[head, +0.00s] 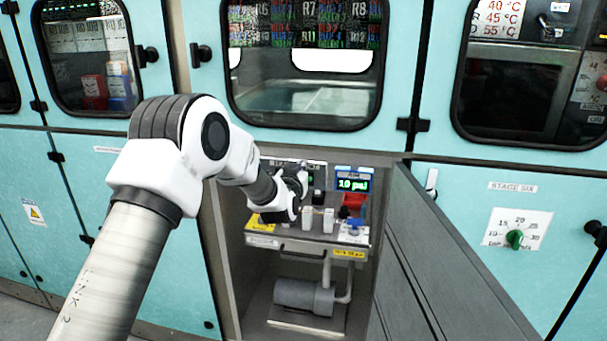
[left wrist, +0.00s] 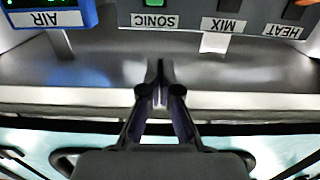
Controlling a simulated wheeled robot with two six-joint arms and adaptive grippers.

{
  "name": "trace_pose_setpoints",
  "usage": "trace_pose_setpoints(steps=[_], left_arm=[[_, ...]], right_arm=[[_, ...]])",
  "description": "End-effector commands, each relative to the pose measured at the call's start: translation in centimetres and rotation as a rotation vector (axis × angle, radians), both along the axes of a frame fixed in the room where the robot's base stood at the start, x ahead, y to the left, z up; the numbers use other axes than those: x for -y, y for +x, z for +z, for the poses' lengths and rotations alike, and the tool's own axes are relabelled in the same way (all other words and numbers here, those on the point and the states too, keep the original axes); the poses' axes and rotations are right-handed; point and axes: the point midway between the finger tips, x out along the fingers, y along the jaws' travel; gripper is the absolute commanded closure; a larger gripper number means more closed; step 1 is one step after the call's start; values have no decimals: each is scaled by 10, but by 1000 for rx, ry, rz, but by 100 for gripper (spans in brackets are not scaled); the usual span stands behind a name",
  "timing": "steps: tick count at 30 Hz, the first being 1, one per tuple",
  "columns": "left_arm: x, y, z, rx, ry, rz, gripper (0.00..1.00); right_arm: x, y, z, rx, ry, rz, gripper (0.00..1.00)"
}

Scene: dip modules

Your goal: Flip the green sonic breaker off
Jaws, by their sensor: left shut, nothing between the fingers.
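The SONIC label (left wrist: 155,21) shows upside down at the top of the left wrist view, on the grey control panel, with MIX and HEAT labels beside it. Only a sliver of green shows above SONIC at the frame edge, so the breaker's position cannot be told. My left gripper (left wrist: 160,68) is shut and empty, its tips apart from the panel and roughly in line with the SONIC label. In the head view my left gripper (head: 298,183) is inside the open cabinet, in front of the panel, and hides part of it. My right gripper is out of view.
A blue AIR display (head: 353,184) reads about 10 psi at the panel's right, above a red part (head: 353,202). A shelf with yellow labels (head: 348,253) sits below, over a grey pump (head: 303,296). The open cabinet door (head: 440,260) stands at right.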

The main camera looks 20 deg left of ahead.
Motion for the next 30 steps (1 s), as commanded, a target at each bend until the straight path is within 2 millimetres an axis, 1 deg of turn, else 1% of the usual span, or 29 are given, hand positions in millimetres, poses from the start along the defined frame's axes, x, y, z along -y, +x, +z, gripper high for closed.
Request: trace_pose_setpoints(steps=[1,6,7,8,9,12,15,18,26,30], left_arm=[[-3,11,1,2,1,1,100],[-11,48,-2,1,1,1,100],[-13,54,-2,1,1,0,100],[-13,55,-6,-3,0,0,100],[-12,50,-15,-6,0,0,100],[-10,44,-29,-4,0,-1,100],[-9,41,-37,-2,0,-1,100],[-9,39,-40,-2,-1,-1,100],[-9,39,-40,-1,0,-1,100],[-9,39,-43,8,2,0,100]], right_arm=[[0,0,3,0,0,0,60],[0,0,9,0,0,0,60],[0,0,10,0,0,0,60],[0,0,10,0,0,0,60],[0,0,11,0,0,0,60],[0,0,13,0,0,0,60],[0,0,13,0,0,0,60],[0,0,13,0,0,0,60],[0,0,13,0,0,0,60],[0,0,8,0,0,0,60]])
